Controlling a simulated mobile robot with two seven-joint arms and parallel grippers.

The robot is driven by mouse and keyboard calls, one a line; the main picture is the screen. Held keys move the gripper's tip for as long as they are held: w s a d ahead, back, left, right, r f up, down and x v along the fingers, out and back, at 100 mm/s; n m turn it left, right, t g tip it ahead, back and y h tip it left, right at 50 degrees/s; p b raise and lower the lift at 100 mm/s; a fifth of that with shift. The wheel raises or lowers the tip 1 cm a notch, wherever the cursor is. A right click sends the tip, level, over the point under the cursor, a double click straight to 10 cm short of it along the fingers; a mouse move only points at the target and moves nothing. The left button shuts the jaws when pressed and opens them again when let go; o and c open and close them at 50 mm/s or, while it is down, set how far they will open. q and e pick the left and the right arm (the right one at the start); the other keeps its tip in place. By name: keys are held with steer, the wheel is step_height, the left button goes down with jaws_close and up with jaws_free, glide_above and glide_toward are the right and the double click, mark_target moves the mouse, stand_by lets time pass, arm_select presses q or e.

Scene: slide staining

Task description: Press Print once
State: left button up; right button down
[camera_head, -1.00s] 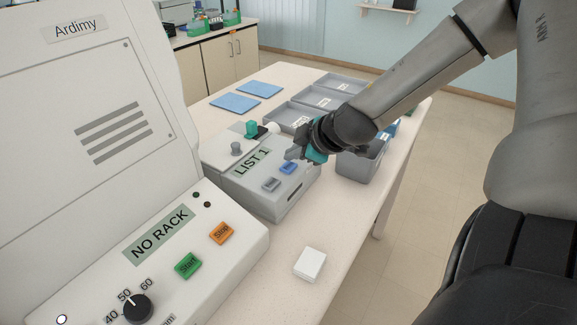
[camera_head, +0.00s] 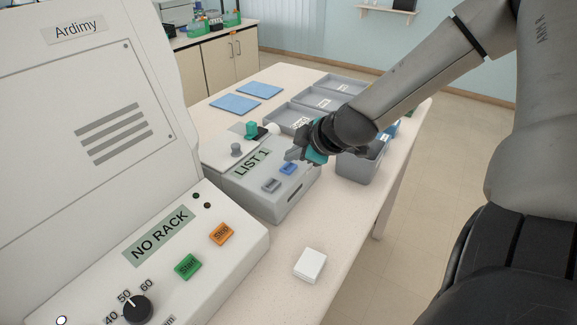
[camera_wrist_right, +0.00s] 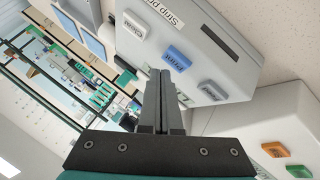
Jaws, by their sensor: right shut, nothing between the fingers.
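The strip printer (camera_head: 252,190) is a grey box on the table with a screen reading LIST 1 (camera_head: 252,162). The blue Print button (camera_head: 288,168) is on its top, with a grey button (camera_head: 271,185) nearer the camera. My right gripper (camera_head: 292,155) is shut and empty, its tips just beyond the blue button. I cannot tell whether the tips touch the printer. My left gripper is not in view.
The Ardimy machine (camera_head: 90,110), with NO RACK on its screen and Start and Stop buttons, fills the left. A white box (camera_head: 310,265) lies in front. Grey trays (camera_head: 288,118) and blue mats (camera_head: 235,103) lie behind. A grey bin (camera_head: 358,168) stands right of the printer.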

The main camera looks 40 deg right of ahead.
mark_target(293, 169)
steer(key=shift+f, duration=0.15)
stand_by(0.5)
steer(key=shift+f+b, duration=0.3)
steer(key=shift+b, duration=0.1)
steer(key=shift+f+b, duration=0.35)
stand_by(0.4)
steer(key=shift+r, duration=0.1)
steer(key=shift+r+p, duration=0.65)
steer(key=shift+p, duration=0.1)
steer(key=shift+r, duration=0.1)
step_height(293, 169, up, 5)
steer(key=p, duration=0.4)
steer(key=shift+p, duration=0.4)
